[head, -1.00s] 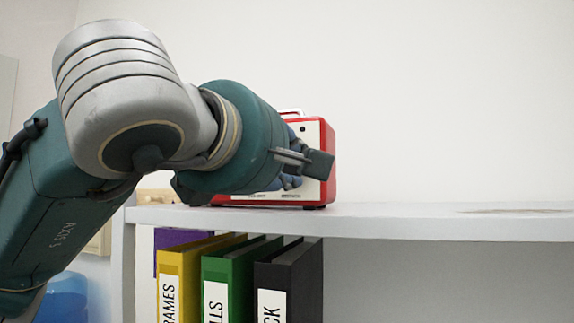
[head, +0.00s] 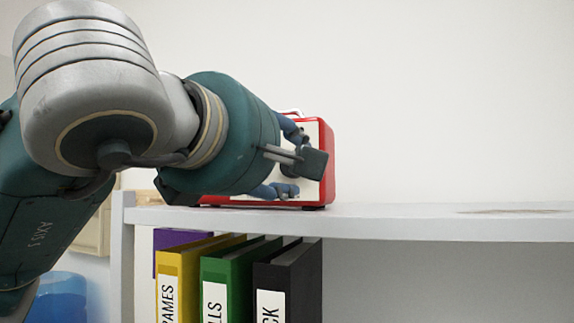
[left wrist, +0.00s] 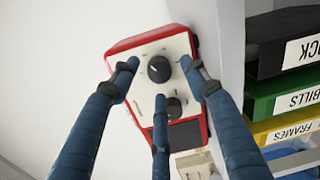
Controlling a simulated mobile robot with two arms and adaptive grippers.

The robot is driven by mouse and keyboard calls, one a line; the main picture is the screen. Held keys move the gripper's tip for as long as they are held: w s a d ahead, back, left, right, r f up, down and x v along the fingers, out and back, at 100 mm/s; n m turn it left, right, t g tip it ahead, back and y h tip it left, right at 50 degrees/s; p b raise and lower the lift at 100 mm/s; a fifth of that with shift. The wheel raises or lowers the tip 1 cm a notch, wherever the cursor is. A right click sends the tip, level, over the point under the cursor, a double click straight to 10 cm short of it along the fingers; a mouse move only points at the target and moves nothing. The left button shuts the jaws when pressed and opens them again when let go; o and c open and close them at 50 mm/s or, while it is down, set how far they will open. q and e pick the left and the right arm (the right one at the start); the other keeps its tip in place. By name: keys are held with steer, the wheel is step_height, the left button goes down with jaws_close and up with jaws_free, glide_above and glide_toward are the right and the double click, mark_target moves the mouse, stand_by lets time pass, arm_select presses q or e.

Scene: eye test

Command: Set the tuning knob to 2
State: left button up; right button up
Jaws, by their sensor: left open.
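A red radio (head: 328,135) with a cream front stands on the white shelf (head: 400,222), partly hidden behind my left arm and gripper. In the left wrist view, the radio's cream front (left wrist: 146,101) bears two dark knobs. The larger knob (left wrist: 159,69) has small marks around it, too small to read, and a pale pointer line toward the picture's upper left. The other knob (left wrist: 173,106) is partly covered by a finger. I cannot tell from labels which is the tuning knob. My left gripper (left wrist: 158,80) is open, its blue fingers spread around the larger knob, with nothing between them. My right gripper is not in view.
Yellow (head: 180,270), green (head: 226,272), black (head: 290,275) and purple binders stand under the shelf top. The shelf top right of the radio is mostly clear, with a faint brownish patch (head: 515,211). A blue rounded object (head: 62,297) is at lower left.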

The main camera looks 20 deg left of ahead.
arm_select(q)
steer(key=s, duration=1)
steer(key=shift+s+a+r, duration=0.15)
steer(key=shift+a+r, duration=0.05)
steer(key=shift+r, duration=0.1)
